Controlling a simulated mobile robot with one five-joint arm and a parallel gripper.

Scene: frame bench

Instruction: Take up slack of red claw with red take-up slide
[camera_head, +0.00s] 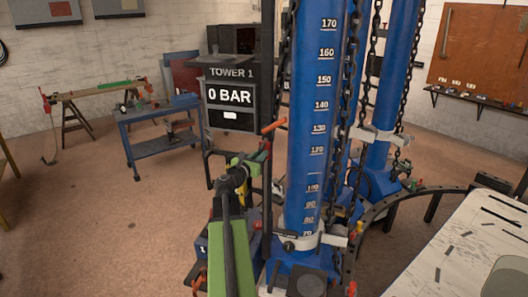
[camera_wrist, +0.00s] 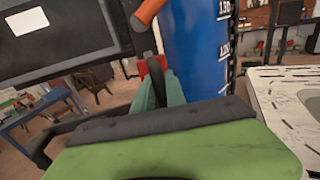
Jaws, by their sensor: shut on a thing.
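My gripper (camera_head: 262,158) is at the end of my green arm, left of the front blue column. In the wrist view its green fingers (camera_wrist: 160,92) are closed on a small red piece (camera_wrist: 152,64), which looks like the red take-up slide. The fingers hide part of it. In the head view the piece is small and partly hidden, beside a dark upright post. An orange handle (camera_head: 274,126) sticks out just above, and it also shows in the wrist view (camera_wrist: 148,12). I cannot clearly pick out the red claw or the state of its slack.
The blue column (camera_head: 318,130) carries a height scale and hanging dark chains (camera_head: 352,60). Behind my gripper a "TOWER 1" display (camera_head: 230,95) reads 0 BAR. A white worn table (camera_head: 470,250) stands at the right. A blue cart (camera_head: 160,150) stands at the left, with open floor around it.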

